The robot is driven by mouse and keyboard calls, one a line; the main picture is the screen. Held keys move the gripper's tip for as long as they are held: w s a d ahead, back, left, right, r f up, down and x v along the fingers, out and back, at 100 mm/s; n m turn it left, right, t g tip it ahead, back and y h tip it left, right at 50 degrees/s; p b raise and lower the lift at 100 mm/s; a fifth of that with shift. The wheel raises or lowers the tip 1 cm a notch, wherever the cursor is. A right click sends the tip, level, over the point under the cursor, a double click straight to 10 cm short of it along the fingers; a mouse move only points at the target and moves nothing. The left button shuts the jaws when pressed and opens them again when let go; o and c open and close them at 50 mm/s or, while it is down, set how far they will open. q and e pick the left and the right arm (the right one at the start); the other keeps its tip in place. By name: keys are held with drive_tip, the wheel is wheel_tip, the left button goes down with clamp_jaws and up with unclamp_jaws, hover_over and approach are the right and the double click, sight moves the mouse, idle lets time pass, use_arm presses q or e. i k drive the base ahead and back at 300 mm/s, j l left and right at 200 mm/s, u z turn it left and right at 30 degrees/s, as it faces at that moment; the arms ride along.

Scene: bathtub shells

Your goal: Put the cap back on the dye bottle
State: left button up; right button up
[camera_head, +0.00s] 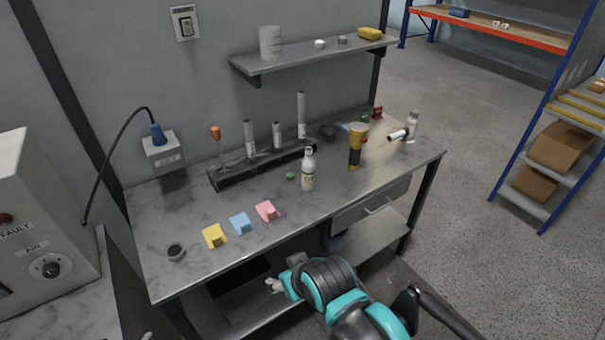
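A white bottle (308,172) with a dark-marked label stands upright on the grey workbench (188,206), near its middle. It looks like the dye bottle, and its narrow white top points up. A small green round piece (290,176), which may be its cap, lies on the bench just left of the bottle, apart from it. My teal and black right arm comes in from the bottom. Its gripper end (274,285) is low in front of the bench, well below the bottle, and its fingers are too small to tell open or shut. My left gripper is not in view.

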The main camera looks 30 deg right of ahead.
sight(308, 163)
drive_tip(key=i+l, duration=0.4)
drive_tip(key=l, duration=0.15)
drive_tip(key=i+l+u, duration=0.1)
drive_tip(key=i+l, duration=0.3)
drive_tip(key=l, duration=0.15)
